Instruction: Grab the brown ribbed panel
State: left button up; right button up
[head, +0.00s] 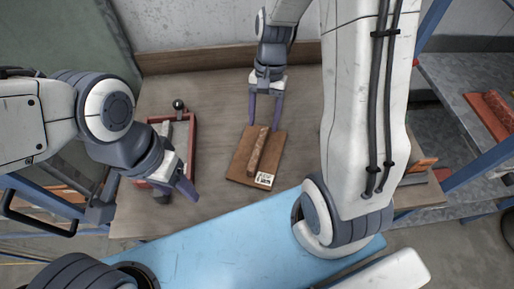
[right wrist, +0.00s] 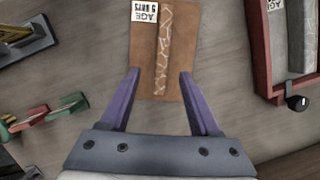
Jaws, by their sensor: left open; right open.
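The brown ribbed panel (head: 257,153) lies flat on the wooden table, with one raised, light-veined rib along it and a white label at its near end. It also shows in the right wrist view (right wrist: 163,52), label at the top. My right gripper (head: 265,114) is open at the panel's far end. In the right wrist view its purple fingers (right wrist: 159,74) stand on either side of that end. Whether they are level with the panel or above it, I cannot tell. My left gripper (head: 184,186) is open and empty, near the red-framed tray at the left.
A red-framed tray (head: 193,125) with a grey strip and black knob sits left of the panel. Tools with red and green handles (right wrist: 35,123) lie at the left of the right wrist view. A blue surface (head: 235,232) is in front.

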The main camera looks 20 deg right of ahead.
aim_at(259, 145)
jog(key=x, duration=0.9)
jog(key=shift+a+f, duration=0.2)
jog(key=shift+a, duration=0.15)
grip_shut()
jog(key=shift+r+p, duration=0.1)
jog(key=shift+p, duration=0.2)
dwell(0.7)
